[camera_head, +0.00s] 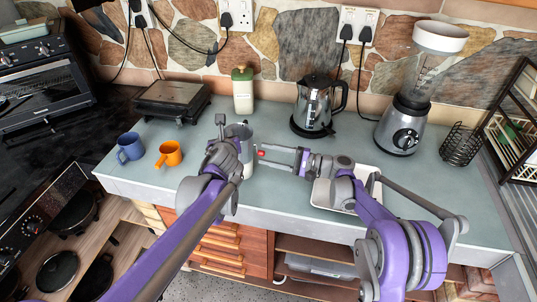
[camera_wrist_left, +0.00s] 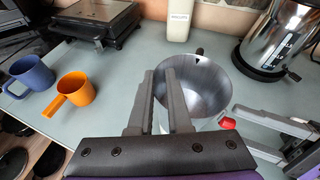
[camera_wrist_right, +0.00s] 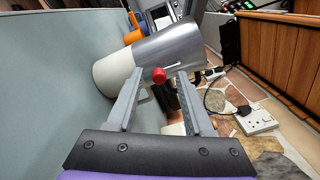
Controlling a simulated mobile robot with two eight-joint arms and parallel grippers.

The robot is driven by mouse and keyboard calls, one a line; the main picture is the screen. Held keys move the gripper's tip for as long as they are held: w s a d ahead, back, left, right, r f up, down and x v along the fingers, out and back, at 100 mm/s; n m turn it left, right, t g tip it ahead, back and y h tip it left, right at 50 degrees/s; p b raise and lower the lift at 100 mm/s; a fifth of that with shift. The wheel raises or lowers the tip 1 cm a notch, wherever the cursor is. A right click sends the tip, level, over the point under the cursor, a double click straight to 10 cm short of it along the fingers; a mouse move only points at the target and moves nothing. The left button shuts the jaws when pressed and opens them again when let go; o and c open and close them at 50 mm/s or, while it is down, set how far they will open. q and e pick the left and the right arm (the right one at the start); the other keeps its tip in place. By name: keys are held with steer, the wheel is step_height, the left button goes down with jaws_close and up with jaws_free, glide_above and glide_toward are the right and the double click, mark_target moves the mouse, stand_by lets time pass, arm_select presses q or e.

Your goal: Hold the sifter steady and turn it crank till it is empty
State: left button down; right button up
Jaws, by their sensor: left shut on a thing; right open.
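The sifter (camera_head: 248,158) is a metal cylinder standing upright, mostly hidden behind my left arm in the head view. In the left wrist view its open grey bowl (camera_wrist_left: 205,88) shows, and I make out no contents. My left gripper (camera_wrist_left: 166,74) is shut at the sifter's near left side; the gripped part, likely the handle, is hidden between the fingers. The crank's red knob (camera_head: 262,154) sticks out on the sifter's right side. My right gripper (camera_wrist_right: 155,78) is open, with its fingers on either side of the red knob (camera_wrist_right: 159,75), not closed on it.
A blue mug (camera_head: 130,148) and an orange cup (camera_head: 169,154) stand to the left. A white tray (camera_head: 322,197) lies under my right arm. A green-lidded jar (camera_head: 243,92), kettle (camera_head: 313,104) and blender (camera_head: 403,122) stand behind. The counter between is clear.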

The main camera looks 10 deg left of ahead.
steer(key=s+d, duration=0.1)
steer(key=d, duration=1)
steer(key=shift+s+d+f, duration=0.2)
steer(key=shift+s+d, duration=0.2)
steer(key=w+a+m, duration=0.1)
steer(key=a+m, duration=1)
steer(key=a, duration=0.1)
steer(key=shift+w+a+r+t, duration=0.2)
steer(key=shift+w+t, duration=0.1)
steer(key=shift+w, duration=0.1)
stand_by(0.3)
steer(key=shift+c, duration=0.4)
jaws_close()
